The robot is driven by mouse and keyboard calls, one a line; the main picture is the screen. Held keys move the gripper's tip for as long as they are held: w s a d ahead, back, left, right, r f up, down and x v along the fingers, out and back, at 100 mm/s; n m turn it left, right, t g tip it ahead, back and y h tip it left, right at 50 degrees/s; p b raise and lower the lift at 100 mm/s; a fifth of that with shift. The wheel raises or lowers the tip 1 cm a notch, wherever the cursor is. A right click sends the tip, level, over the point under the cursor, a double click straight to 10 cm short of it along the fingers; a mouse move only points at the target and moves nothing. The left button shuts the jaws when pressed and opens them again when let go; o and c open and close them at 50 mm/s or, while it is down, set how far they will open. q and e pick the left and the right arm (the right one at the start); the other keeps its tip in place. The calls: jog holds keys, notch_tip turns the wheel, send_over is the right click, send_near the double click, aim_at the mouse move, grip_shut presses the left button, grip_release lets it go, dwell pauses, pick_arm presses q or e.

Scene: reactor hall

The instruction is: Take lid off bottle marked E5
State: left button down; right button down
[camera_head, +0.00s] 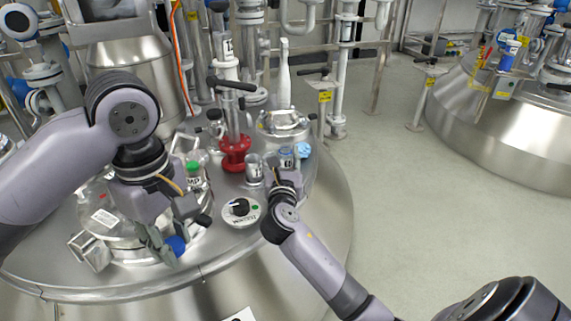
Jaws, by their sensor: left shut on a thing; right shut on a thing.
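My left gripper (168,246) is low over the front of the steel vessel top. It is shut on a small round blue thing (177,245) that looks like a lid. My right gripper (285,180) is at the right part of the vessel top. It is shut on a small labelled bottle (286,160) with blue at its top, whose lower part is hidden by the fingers. The label's writing is too small to read for sure. The two grippers are well apart.
A clear labelled jar (254,170) stands left of the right gripper. A green-capped bottle (193,172) stands near my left wrist. A red valve fitting (234,153) rises behind. A round dial (241,211) lies between the grippers. A light blue thing (303,150) is beside the held bottle.

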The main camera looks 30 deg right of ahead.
aim_at(174, 245)
pick_arm(q)
jog(key=shift+r, duration=0.15)
pick_arm(e)
jog(key=shift+r, duration=0.1)
jog(key=c, duration=1.6)
grip_release()
jog(key=o, duration=0.4)
pick_arm(q)
jog(key=shift+r+p, duration=0.2)
jog(key=shift+p, duration=0.1)
pick_arm(e)
jog(key=shift+s+a, duration=0.25)
pick_arm(q)
notch_tip(174, 245, up, 4)
jog(key=p, duration=0.4)
pick_arm(e)
jog(key=v, duration=1)
jog(key=shift+s+a+r, duration=0.1)
jog(key=shift+s+a, duration=0.05)
jog(key=shift+s, duration=0.1)
pick_arm(q)
jog(key=shift+r, duration=0.1)
pick_arm(e)
jog(key=shift+s+a, duration=0.2)
jog(key=shift+s, duration=0.15)
